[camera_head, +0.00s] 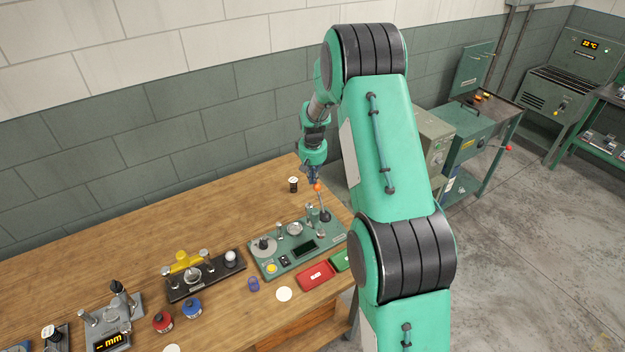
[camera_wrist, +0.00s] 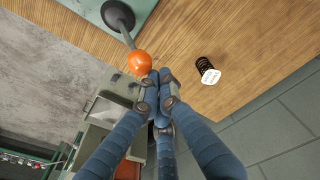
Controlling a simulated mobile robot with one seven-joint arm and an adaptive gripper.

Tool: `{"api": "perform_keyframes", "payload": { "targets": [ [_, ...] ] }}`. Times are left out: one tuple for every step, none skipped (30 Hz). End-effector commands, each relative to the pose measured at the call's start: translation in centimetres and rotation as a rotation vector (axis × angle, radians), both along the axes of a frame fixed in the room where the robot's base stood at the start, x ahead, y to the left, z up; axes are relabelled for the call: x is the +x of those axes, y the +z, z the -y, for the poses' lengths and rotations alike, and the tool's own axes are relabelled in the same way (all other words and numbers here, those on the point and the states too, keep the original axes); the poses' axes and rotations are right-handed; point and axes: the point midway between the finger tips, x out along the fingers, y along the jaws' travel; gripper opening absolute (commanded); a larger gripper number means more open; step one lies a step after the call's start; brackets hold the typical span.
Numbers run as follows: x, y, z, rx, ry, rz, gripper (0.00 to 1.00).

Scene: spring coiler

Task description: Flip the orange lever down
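The orange lever has a round orange knob (camera_head: 317,187) on a grey rod that stands up from a dark base at the right end of the green coiler panel (camera_head: 285,262). In the wrist view the knob (camera_wrist: 140,63) shows whole, with its rod running up-left to the black base (camera_wrist: 118,15). My gripper (camera_head: 313,180) is right at the knob in the head view. In the wrist view my gripper (camera_wrist: 160,76) has its fingertips drawn together, with nothing seen between them. They are just beside the knob's lower right; I cannot tell whether they touch it.
A black spring with a white top (camera_wrist: 207,72) stands on the wooden table (camera_head: 120,240) close to my gripper. A red tray (camera_head: 316,275) and a green tray (camera_head: 341,261) lie in front of the panel. A black fixture (camera_head: 205,278) stands to its left.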

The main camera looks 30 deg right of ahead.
Motion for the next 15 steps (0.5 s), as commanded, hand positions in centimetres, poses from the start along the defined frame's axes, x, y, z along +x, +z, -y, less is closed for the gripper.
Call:
{"api": "perform_keyframes", "payload": {
  "targets": [
    [-0.2, 0.0, 0.0, 0.000, -0.001, 0.006, 0.00],
    [-0.3, 0.1, 0.0, 0.000, -0.001, 0.012, 0.00],
    [-0.4, 0.2, 0.0, 0.000, -0.001, 0.020, 0.00],
    [-0.5, 0.2, 0.0, 0.000, -0.001, 0.028, 0.00],
    [-0.6, 0.2, 0.0, 0.001, -0.001, 0.036, 0.00],
    [-0.8, 0.3, 0.0, 0.001, -0.001, 0.046, 0.00],
    [-1.0, 0.4, 0.0, 0.000, -0.001, 0.056, 0.00],
    [-1.1, 0.4, 0.0, 0.000, -0.002, 0.065, 0.00],
    [-1.3, 0.6, 0.0, 0.001, -0.002, 0.081, 0.00],
    [-1.5, 0.7, 0.0, 0.000, -0.002, 0.093, 0.00],
    [-1.7, 0.7, 0.0, 0.001, -0.002, 0.103, 0.00],
    [-2.0, 0.9, 0.0, 0.000, -0.002, 0.121, 0.00],
    [-2.1, 1.0, 0.0, 0.000, -0.003, 0.135, 0.00],
    [-2.3, 1.1, 0.0, 0.000, -0.003, 0.147, 0.00],
    [-2.6, 1.2, 0.0, 0.001, -0.003, 0.164, 0.00]
  ]
}}
